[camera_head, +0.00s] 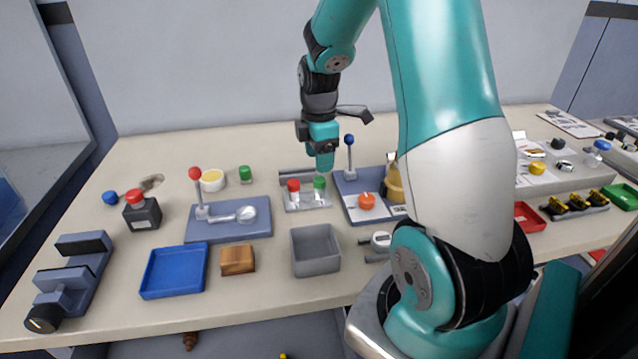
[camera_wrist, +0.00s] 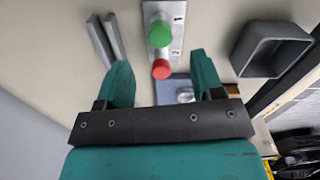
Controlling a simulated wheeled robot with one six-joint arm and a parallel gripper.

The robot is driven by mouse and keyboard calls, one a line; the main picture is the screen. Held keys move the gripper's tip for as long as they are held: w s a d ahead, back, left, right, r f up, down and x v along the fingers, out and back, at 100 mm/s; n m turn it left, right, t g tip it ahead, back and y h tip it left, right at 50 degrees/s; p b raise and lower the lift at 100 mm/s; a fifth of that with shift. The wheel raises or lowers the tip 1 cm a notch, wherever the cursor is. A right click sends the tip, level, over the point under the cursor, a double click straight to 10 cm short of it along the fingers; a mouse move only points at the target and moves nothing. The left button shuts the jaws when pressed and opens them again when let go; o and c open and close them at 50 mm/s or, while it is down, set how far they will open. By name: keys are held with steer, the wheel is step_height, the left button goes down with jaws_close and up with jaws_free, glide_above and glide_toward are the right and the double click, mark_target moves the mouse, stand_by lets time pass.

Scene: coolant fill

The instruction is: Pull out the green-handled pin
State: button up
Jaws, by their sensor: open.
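The green-handled pin (camera_head: 319,183) stands upright in a small metallic plate (camera_head: 308,205), beside a red-handled pin (camera_head: 293,186) on its left. My gripper (camera_head: 325,163) points down just above the green handle in the head view. In the wrist view my gripper (camera_wrist: 160,62) is open and empty. There the green handle (camera_wrist: 160,33) shows beyond the fingertips, and the red handle (camera_wrist: 161,69) shows between them. Neither finger visibly touches a handle.
A blue-knobbed lever (camera_head: 349,142) stands close on the right, on a blue-grey base with an orange knob (camera_head: 366,201). A grey bin (camera_head: 316,250) is in front. A red-knobbed lever (camera_head: 196,176) is left. Grey bars (camera_head: 294,174) lie behind the plate.

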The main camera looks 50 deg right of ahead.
mark_target(319, 179)
step_height(319, 179, down, 9)
steer(key=shift+r, duration=0.15)
steer(key=c, duration=0.9)
steer(key=o, duration=0.3)
steer(key=shift+c, duration=1.2)
steer(key=shift+r+p, duration=0.4)
steer(key=shift+p, duration=0.1)
steer(key=shift+r+p, duration=2.45)
steer(key=shift+r, duration=0.45)
